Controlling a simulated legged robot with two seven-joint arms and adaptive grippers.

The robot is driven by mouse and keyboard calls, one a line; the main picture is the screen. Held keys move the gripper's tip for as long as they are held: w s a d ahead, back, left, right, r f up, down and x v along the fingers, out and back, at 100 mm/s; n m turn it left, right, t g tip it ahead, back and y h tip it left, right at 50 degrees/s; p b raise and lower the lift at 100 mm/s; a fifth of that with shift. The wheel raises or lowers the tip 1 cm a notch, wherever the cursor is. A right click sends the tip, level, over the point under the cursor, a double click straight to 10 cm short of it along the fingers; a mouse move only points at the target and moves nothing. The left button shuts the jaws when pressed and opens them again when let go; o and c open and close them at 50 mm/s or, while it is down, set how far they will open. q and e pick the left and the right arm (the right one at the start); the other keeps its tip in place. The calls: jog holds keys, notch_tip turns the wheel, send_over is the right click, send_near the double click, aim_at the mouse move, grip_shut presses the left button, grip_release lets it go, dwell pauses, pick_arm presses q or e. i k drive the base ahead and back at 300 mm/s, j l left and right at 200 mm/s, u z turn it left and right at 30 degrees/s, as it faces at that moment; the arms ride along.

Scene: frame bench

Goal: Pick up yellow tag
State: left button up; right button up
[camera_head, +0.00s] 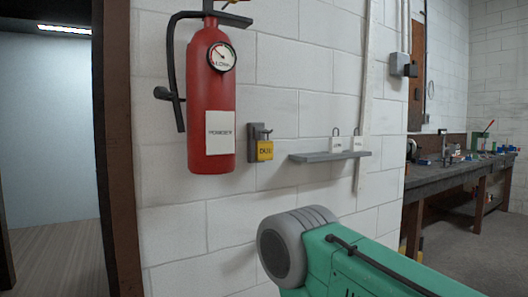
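The yellow tag (265,151) hangs on a dark grey wall bracket (253,141), just right of the fire extinguisher. It is small, padlock-shaped and has dark lettering that is too blurred to read. Its front faces me and nothing covers it. Neither of my grippers shows in the head view, so I cannot see whether they are open or shut.
A red fire extinguisher (212,95) with a hose is mounted left of the tag. A grey shelf (317,157) to its right holds two white tags (336,144). A doorway opens at far left. A cluttered workbench (450,177) stands at right.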

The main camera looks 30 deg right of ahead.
aim_at(264, 150)
jog(key=l, duration=0.75)
jog(key=i+l, duration=0.15)
jog(key=l, duration=1.3)
jog(key=i+u, duration=0.05)
jog(key=i, duration=0.05)
